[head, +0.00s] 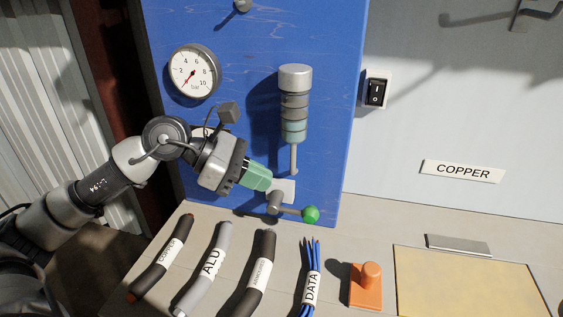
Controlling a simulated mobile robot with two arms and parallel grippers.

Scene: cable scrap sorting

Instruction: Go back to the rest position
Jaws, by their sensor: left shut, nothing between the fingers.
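My left gripper (268,183) is in front of the blue panel (335,60), its arm coming in from the left. Its green fingers are shut with nothing between them. The tips are close to the lever (289,209) with the green knob (311,214) at the foot of the panel; I cannot tell whether they touch it. The lever points right. My right gripper is not in view.
Cable pieces labelled COPPER (150,275), ALU (207,270) and DATA (311,260) lie on the bench, with a dark one (258,270) between. An orange handled block (366,288) stands beside a yellow mat (465,280). A gauge (194,72) and a stacked grey-green column (294,105) are on the panel.

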